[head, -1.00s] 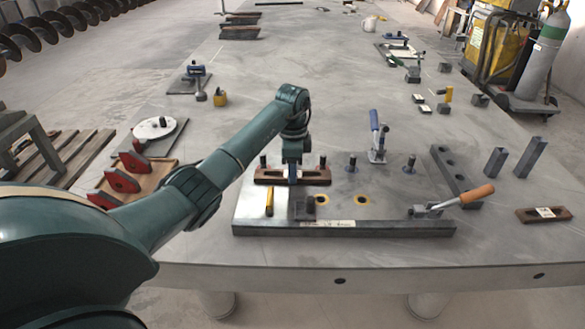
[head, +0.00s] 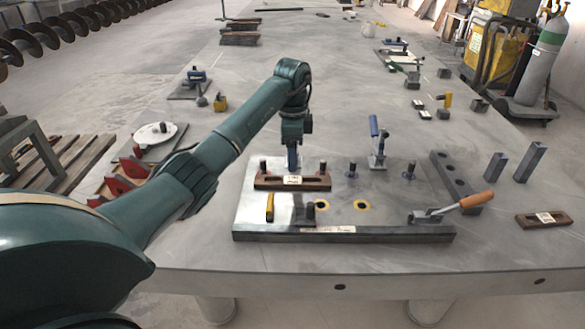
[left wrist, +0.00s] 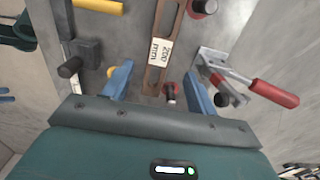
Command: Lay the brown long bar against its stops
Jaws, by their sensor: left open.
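The brown long bar (head: 275,184) lies flat and crosswise on the left part of the fixture plate (head: 400,233), with a white label on it. Two dark upright pins, one on the left (head: 263,164) and one on the right (head: 322,168), stand along its far side; I cannot tell if it touches them. My left gripper (head: 293,166) is just above and behind the bar's middle. In the left wrist view, its blue fingers (left wrist: 158,83) are spread and the bar (left wrist: 157,75), labelled 200 mm, shows between and beyond them, not gripped. My right gripper is not in view.
A toggle clamp with an orange handle (head: 467,204) and one with a blue handle (head: 376,140) stand to the right. A grey bar with holes (head: 455,181), upright grey blocks (head: 529,161) and a shorter brown bar (head: 541,218) lie further right. The near table edge is clear.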

